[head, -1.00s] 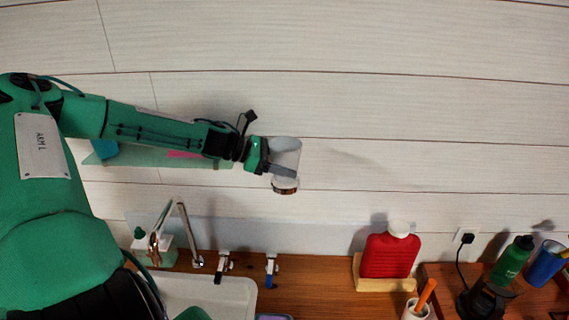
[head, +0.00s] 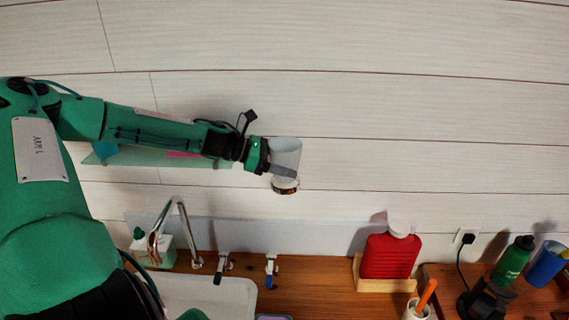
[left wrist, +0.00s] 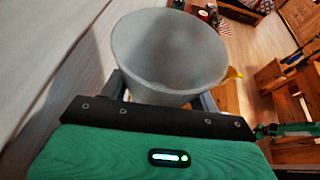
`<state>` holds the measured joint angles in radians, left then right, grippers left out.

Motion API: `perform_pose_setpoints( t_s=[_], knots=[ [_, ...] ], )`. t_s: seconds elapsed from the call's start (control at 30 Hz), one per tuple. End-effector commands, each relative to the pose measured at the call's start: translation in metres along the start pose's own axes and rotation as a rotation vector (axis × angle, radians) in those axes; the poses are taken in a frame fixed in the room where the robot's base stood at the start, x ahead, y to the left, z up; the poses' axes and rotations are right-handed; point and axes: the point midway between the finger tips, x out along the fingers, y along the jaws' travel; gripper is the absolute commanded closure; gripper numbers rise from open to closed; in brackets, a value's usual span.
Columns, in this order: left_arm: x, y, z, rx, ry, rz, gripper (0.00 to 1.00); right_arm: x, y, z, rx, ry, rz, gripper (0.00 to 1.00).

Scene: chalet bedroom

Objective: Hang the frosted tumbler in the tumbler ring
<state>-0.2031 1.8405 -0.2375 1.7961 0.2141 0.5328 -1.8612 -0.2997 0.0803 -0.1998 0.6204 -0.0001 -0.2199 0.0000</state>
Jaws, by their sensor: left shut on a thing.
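The frosted tumbler (head: 287,151) is pale grey and translucent, held mouth up against the white plank wall. My left gripper (head: 279,171) is shut on it from the left side. In the left wrist view the tumbler (left wrist: 168,50) shows its wide open mouth, empty, between the two fingers. The tumbler ring (head: 285,188), a small brownish band on the wall, is just below the tumbler's base. The fingers partly cover the gap, so I cannot tell whether the base touches the ring or enters it.
Below are a white basin (head: 215,292) with a chrome tap (head: 182,220), two small valves or hooks (head: 271,268), and a red bottle (head: 388,255) on a wooden block. A green bottle (head: 514,261) and blue cup (head: 545,264) stand right. A glass shelf (head: 125,160) is behind my arm.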

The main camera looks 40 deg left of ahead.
Motion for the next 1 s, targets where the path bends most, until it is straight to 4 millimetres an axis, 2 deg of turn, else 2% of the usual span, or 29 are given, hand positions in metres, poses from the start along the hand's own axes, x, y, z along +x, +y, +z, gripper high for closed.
perform_pose_setpoints(
  t_s=[0.13,0.17,0.27,0.3,0.63,0.8,0.97,1.0],
  knots=[
    [0.002,0.0,-0.006,0.0,-0.001,0.0,0.67,0.006,-0.002,0.0,0.001,0.0,-0.002,0.64],
    [0.002,0.0,-0.004,0.0,-0.001,0.0,0.34,0.005,-0.002,0.0,0.001,0.0,-0.002,0.64],
    [0.002,0.0,-0.004,-0.001,0.0,0.0,0.14,0.004,-0.003,0.0,0.001,0.0,-0.003,0.64],
    [0.002,0.0,-0.004,-0.001,0.0,0.0,0.13,0.004,-0.003,0.0,0.001,0.0,-0.003,0.64],
    [0.002,0.0,-0.005,-0.002,0.001,0.0,0.13,0.004,-0.003,0.0,0.001,0.0,-0.003,0.64],
    [-0.002,0.0,0.002,-0.002,0.002,-0.001,0.13,-0.005,-0.002,-0.001,0.001,0.0,-0.002,0.64],
    [0.0,0.001,0.001,-0.002,0.004,-0.002,0.13,-0.009,-0.001,-0.001,0.0,-0.001,-0.001,0.64],
    [-0.004,0.001,0.011,0.001,-0.001,-0.001,0.13,-0.016,0.0,-0.001,0.0,-0.001,-0.001,0.64]
  ],
)
